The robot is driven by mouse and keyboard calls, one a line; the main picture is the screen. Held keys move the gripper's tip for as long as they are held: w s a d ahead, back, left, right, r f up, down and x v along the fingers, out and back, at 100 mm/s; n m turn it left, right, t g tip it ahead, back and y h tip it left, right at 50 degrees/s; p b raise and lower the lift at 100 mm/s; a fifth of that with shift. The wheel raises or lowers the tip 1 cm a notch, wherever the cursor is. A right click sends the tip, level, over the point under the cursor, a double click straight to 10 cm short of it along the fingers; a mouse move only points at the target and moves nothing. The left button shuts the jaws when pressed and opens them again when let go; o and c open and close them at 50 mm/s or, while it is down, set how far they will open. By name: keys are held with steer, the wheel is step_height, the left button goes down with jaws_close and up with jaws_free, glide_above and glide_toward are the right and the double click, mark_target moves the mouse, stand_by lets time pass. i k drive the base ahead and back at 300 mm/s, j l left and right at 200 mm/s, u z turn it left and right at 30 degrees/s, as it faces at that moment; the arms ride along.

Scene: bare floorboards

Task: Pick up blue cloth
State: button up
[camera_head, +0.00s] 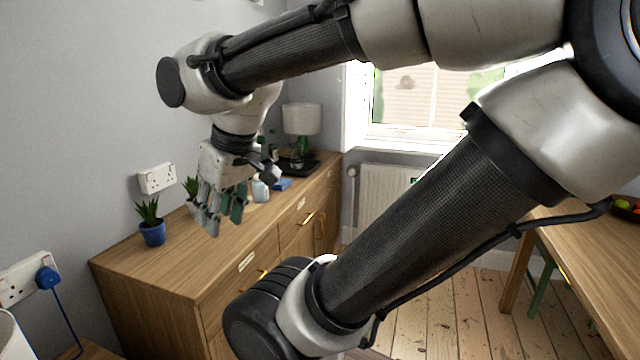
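A small flat blue thing (283,184), which looks like the folded blue cloth, lies on top of the wooden sideboard (165,262), near the black tray. It is small in view and its folds cannot be made out. My gripper (224,212) hangs over the sideboard, pointing down, in front and to the left of the blue thing. Its fingers are spread apart with nothing seen between them. The gripper is apart from the blue thing.
A plant in a blue pot (152,232) stands at the left; another plant (191,187) is partly behind my gripper. A pale jar (261,190) stands close to the blue thing. A lamp (302,120) and black tray (298,167) are behind. A table (582,248) stands right.

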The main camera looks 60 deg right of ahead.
mark_target(283, 183)
steer(key=z, duration=1.4)
